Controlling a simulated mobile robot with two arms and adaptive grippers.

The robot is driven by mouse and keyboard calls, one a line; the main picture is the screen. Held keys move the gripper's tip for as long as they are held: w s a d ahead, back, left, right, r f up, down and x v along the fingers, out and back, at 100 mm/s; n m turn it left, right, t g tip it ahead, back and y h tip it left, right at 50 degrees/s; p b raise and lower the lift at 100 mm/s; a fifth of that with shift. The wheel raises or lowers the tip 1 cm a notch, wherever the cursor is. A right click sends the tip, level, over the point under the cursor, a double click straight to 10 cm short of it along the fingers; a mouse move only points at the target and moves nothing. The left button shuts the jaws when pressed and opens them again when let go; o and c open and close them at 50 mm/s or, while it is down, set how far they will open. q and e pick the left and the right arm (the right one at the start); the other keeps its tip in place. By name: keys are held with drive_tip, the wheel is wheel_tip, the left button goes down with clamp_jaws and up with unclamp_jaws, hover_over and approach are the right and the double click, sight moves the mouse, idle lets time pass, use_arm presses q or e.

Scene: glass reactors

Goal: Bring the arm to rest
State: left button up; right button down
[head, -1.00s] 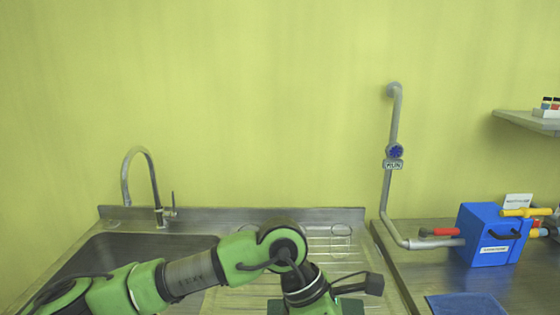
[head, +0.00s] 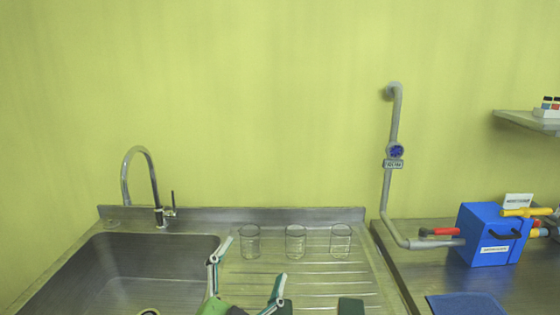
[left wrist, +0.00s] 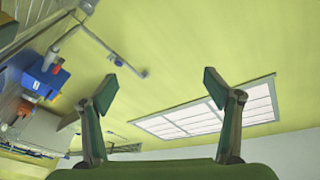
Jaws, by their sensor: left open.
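My left gripper (head: 247,275) is at the bottom of the head view, in front of the sink unit, its two fingers spread wide and nothing between them. In the left wrist view its fingers (left wrist: 156,92) are apart and empty, with the yellow-green wall and a white-paned window (left wrist: 215,112) beyond. The rest of my left arm is mostly out of the head view.
Three glass beakers (head: 296,241) stand in a row on the ribbed drainboard (head: 330,276). Left of them are the sink basin (head: 140,270) and a tap (head: 150,185). A blue box (head: 488,238) with pipes and a blue mat (head: 465,304) are on the right bench.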

use_arm(q)
drive_tip(key=s+a+f+n+g+y, duration=0.2)
drive_tip(key=s+a+f+g, duration=0.15)
drive_tip(key=f, duration=0.35)
drive_tip(key=s+a+f+n+g+y, duration=0.1)
drive_tip(key=s+a+f+n+g, duration=0.2)
drive_tip(key=f, duration=0.4)
drive_tip(key=s+a+f+n+g+y, duration=0.1)
drive_tip(key=s+a+f+g+y, duration=0.2)
drive_tip(key=f, duration=0.5)
drive_tip(key=s+a+f+n+g, duration=0.1)
drive_tip(key=s+a+f+g, duration=0.15)
drive_tip(key=s, duration=0.45)
drive_tip(key=s+a+f+g+h, duration=0.1)
drive_tip(key=s+f+g, duration=0.1)
drive_tip(key=s+f, duration=0.3)
drive_tip(key=s+a+f+n+g, duration=0.1)
drive_tip(key=s+a+f+g, duration=0.15)
drive_tip(key=s, duration=0.55)
drive_tip(key=s+f+x, duration=0.1)
drive_tip(key=s+x, duration=0.2)
drive_tip(key=x, duration=0.9)
drive_tip(key=s+x, duration=0.3)
drive_tip(key=x, duration=1)
drive_tip(key=s+a+f+g, duration=0.1)
drive_tip(key=s+a+f, duration=0.2)
drive_tip(key=s+f, duration=1.4)
drive_tip(key=shift+s+g, duration=0.35)
drive_tip(key=shift+f, duration=0.15)
